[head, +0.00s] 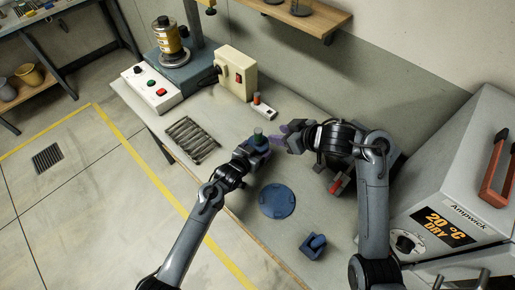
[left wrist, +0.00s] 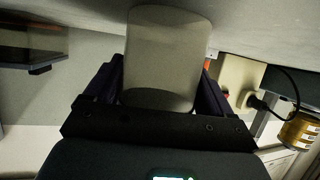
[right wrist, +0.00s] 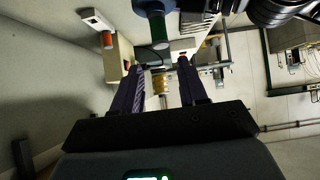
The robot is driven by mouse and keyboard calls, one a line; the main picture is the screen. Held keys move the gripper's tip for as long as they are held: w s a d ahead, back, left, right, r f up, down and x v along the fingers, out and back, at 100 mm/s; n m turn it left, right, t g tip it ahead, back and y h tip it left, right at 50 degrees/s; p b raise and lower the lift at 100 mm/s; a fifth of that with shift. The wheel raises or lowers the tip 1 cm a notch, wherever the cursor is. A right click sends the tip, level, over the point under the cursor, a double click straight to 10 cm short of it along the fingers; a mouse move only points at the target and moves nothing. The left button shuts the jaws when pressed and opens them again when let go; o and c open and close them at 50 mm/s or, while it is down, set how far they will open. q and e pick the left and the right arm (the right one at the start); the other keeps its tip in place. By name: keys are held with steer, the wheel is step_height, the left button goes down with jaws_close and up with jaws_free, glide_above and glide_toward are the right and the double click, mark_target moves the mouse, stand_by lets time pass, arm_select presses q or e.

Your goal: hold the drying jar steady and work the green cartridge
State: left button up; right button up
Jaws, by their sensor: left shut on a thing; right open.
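The drying jar (left wrist: 165,60) is a pale, translucent grey cylinder between the fingers of my left gripper in the left wrist view. In the head view my left gripper (head: 256,149) is shut on it above the bench and hides most of it. The green cartridge (head: 258,135) shows as a small dark green top at the jar. In the right wrist view the green cartridge (right wrist: 159,30) is a green cylinder with a blue-grey part, beyond my fingertips. My right gripper (head: 284,134) is open and empty, just right of the jar and apart from the cartridge.
A round blue disc (head: 277,201) and a blue block (head: 313,247) lie on the bench in front. A metal rack (head: 191,140) is to the left. A cream switch box (head: 235,74) and a white button box (head: 152,90) stand behind. A grey oven (head: 450,190) fills the right.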

steer(key=shift+o, duration=0.3)
steer(key=shift+o, duration=1.2)
steer(key=shift+w, duration=0.1)
steer(key=shift+o, duration=0.2)
steer(key=shift+w+a, duration=0.1)
steer(key=shift+w, duration=0.15)
steer(key=m+g+h, duration=0.3)
steer(key=g+h, duration=0.3)
steer(key=h, duration=0.1)
glide_above(258, 130)
steer(key=w, duration=0.1)
steer(key=shift+w+d+r, duration=0.15)
steer(key=shift+d+r, duration=0.15)
steer(key=shift+r, duration=0.1)
steer(key=shift+s+a+f+g+h, duration=0.1)
steer(key=shift+s+a+g+h, duration=0.25)
steer(key=shift+s, duration=0.25)
steer(key=shift+s+d+f, duration=0.1)
steer(key=shift+f, duration=3.45)
